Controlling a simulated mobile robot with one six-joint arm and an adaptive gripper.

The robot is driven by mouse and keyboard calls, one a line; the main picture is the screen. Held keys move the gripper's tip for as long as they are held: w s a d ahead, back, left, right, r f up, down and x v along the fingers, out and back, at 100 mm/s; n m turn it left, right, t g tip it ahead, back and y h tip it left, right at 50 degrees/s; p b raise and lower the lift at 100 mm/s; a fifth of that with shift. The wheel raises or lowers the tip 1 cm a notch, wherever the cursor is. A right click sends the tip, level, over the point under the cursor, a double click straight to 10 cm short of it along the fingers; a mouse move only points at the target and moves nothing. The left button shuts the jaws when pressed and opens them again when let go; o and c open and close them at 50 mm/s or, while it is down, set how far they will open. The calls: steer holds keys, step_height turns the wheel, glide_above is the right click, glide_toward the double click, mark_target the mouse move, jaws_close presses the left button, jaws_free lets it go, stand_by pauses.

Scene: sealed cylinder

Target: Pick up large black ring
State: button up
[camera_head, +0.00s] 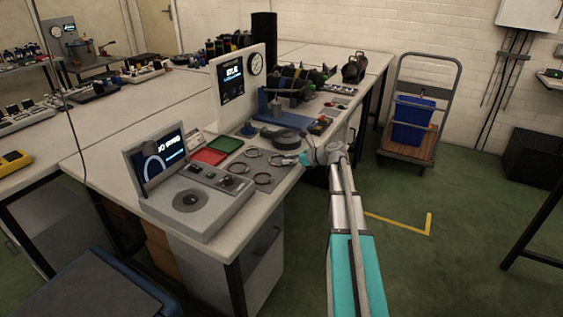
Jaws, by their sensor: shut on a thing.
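Several dark rings lie at the front right of the workbench, by a grey mat. One ring (254,152) is at the back left, another ring (263,179) is nearer the front. A third ring (277,161) is at the right, at the tip of my gripper (296,159). My gripper reaches in from the right at bench height and is shut on this ring's right side. The fingers are small in view, and I cannot tell whether the ring is lifted or still touches the mat.
A grey console with a screen (190,199) stands left of the rings. Red (209,156) and green (230,145) trays lie behind it. A dark round device (286,141) is just behind the rings. A trolley with a blue crate (412,121) stands at the right.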

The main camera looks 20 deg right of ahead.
steer(key=shift+r, duration=0.15)
step_height(320, 180, up, 2)
steer(key=p, duration=0.2)
steer(key=shift+r+p, duration=0.15)
steer(key=shift+p, duration=0.25)
steer(key=s+a+r+p, duration=0.2)
steer(key=s+r+p, duration=0.8)
steer(key=s, duration=0.3)
steer(key=shift+s+a+r, duration=0.15)
steer(key=shift+s+a, duration=0.2)
steer(key=shift+a, duration=0.05)
steer(key=shift+d, duration=0.1)
stand_by(0.3)
